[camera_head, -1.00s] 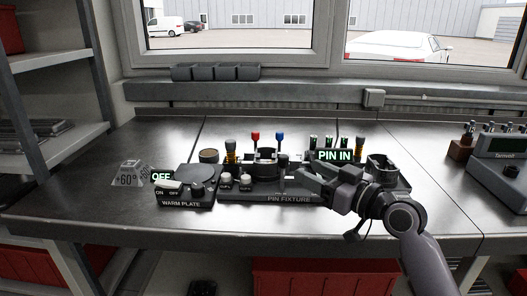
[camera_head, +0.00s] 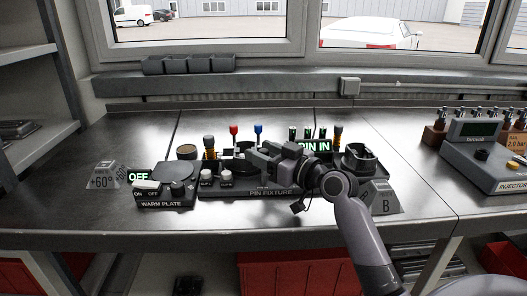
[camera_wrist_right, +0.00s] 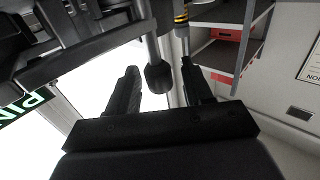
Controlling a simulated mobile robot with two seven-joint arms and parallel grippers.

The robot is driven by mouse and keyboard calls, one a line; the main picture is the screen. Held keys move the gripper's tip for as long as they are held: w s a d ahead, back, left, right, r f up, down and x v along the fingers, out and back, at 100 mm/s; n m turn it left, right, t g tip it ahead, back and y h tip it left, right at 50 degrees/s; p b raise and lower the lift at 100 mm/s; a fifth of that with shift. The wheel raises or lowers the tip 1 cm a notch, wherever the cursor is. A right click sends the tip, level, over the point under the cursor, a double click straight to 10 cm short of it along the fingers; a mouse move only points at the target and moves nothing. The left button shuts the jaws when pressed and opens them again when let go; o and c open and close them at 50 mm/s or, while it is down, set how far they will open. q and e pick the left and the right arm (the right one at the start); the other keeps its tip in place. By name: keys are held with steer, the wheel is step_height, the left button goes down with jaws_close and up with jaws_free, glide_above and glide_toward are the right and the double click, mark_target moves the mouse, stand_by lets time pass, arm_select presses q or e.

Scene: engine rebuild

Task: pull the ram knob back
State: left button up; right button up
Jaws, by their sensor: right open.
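The pin fixture (camera_head: 270,192) stands mid-bench and its sign (camera_head: 314,147) reads PIN IN. In the right wrist view a dark knob (camera_wrist_right: 158,77) on a pale metal rod, which looks like the ram knob, sits between the open fingers of my right gripper (camera_wrist_right: 163,88). Gaps show on both sides of it, and I cannot tell whether either finger touches it. In the head view my right gripper (camera_head: 258,160) reaches leftward over the fixture and hides the knob and part of the fixture. My left gripper is not in view.
Upright red (camera_head: 233,130) and blue (camera_head: 258,129) knobs rise behind the gripper. An injector unit (camera_head: 485,165) stands far right. The front bench edge is clear.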

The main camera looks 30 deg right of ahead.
jaws_close()
steer(key=shift+s+d+f, duration=0.1)
steer(key=shift+d+f, duration=0.05)
steer(key=shift+d, duration=0.1)
steer(key=s+d+b, duration=0.1)
steer(key=d, duration=0.1)
steer(key=s+d+b, duration=0.1)
steer(key=d, duration=0.1)
steer(key=s+d+b, duration=0.1)
steer(key=d+b, duration=0.1)
steer(key=shift+s+f, duration=0.15)
steer(key=shift+s, duration=0.15)
steer(key=shift+s+d, duration=0.2)
steer(key=shift+d, duration=0.1)
steer(key=shift+d+b, duration=0.1)
steer(key=shift+b, duration=0.2)
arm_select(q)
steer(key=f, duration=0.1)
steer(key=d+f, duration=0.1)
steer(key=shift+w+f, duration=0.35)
arm_select(e)
steer(key=shift+r, duration=0.2)
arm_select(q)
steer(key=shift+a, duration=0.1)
